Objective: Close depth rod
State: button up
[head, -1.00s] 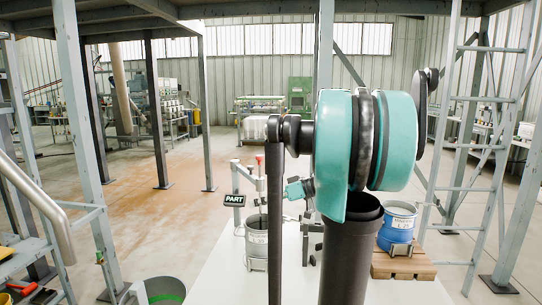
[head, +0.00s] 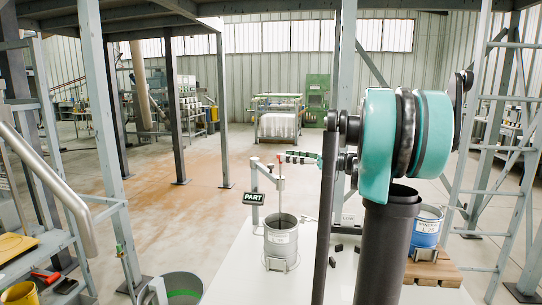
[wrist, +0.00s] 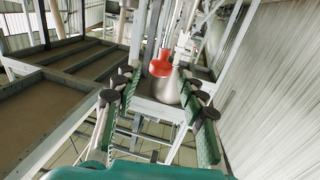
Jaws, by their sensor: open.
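The depth rod is a thin upright rod (head: 280,187) with a red knob (head: 281,157) on top. It stands over a grey metal bucket (head: 281,243) beside a post bearing a PART sign (head: 254,198). My gripper (head: 287,157) points left at knob height, its tips close to the knob. In the wrist view my open gripper (wrist: 162,80) has its green fingers spread apart. The red knob (wrist: 160,67) shows between and beyond the fingertips. I cannot tell whether any finger touches it. The rod's lower end is hidden in the bucket.
A blue-and-white drum (head: 427,228) stands on a wooden pallet (head: 433,270) at right, partly behind my arm. A grey bin with a green band (head: 183,290) is at front left. Grey steel posts and a ladder (head: 497,150) flank the scene.

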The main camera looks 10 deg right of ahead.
jog(key=x, duration=0.7)
jog(key=shift+w+a, duration=0.15)
jog(key=shift+a, duration=0.2)
grip_shut()
